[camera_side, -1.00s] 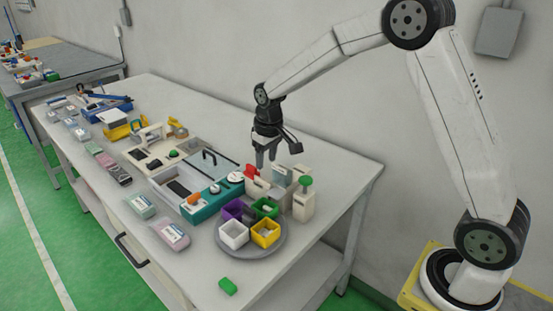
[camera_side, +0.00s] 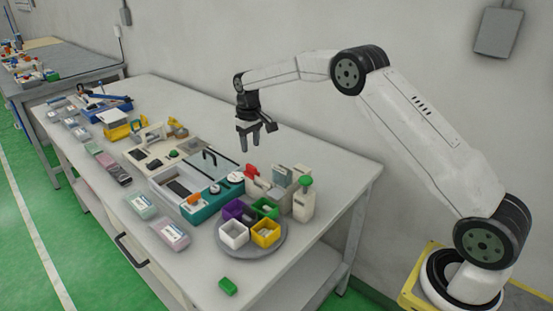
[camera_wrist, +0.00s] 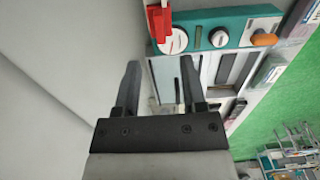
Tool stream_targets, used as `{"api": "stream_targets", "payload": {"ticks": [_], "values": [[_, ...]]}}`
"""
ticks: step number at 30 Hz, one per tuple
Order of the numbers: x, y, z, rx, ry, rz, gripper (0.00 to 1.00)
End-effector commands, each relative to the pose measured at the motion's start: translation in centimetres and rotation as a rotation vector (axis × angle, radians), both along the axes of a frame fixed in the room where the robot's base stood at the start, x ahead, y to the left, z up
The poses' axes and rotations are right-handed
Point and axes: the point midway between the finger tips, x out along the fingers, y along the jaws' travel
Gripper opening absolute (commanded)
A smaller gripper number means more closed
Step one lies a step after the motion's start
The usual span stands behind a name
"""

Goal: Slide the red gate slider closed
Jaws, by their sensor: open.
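The red piece that looks like the gate slider (camera_side: 251,171) stands by the pale blocks, just behind the right end of the teal panel (camera_side: 206,208). It also shows in the wrist view (camera_wrist: 158,24) at the top, beside a white dial; I cannot tell how far along its travel it is. My gripper (camera_side: 249,146) points down over the table, above and apart from the red piece in the side view. In the wrist view my gripper (camera_wrist: 160,66) has its two fingers spread with nothing between them.
A clear-lidded box (camera_side: 196,172) with a dark handle adjoins the teal panel. A round tray (camera_side: 277,245) carries coloured bins at the front. The table's back edge along the wall is clear.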

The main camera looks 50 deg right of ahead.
Motion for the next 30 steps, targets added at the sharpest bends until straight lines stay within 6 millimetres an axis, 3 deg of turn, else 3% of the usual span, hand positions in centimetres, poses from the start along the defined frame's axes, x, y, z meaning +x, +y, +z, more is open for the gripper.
{"api": "stream_targets", "payload": {"ticks": [8,21,30], "values": [[0.0,0.0,-1.1,0.000,0.000,0.000,0.53],[-0.1,0.0,-6.1,0.000,0.000,0.000,0.53],[0.0,0.0,-7.8,0.000,-0.003,0.000,0.53]]}}
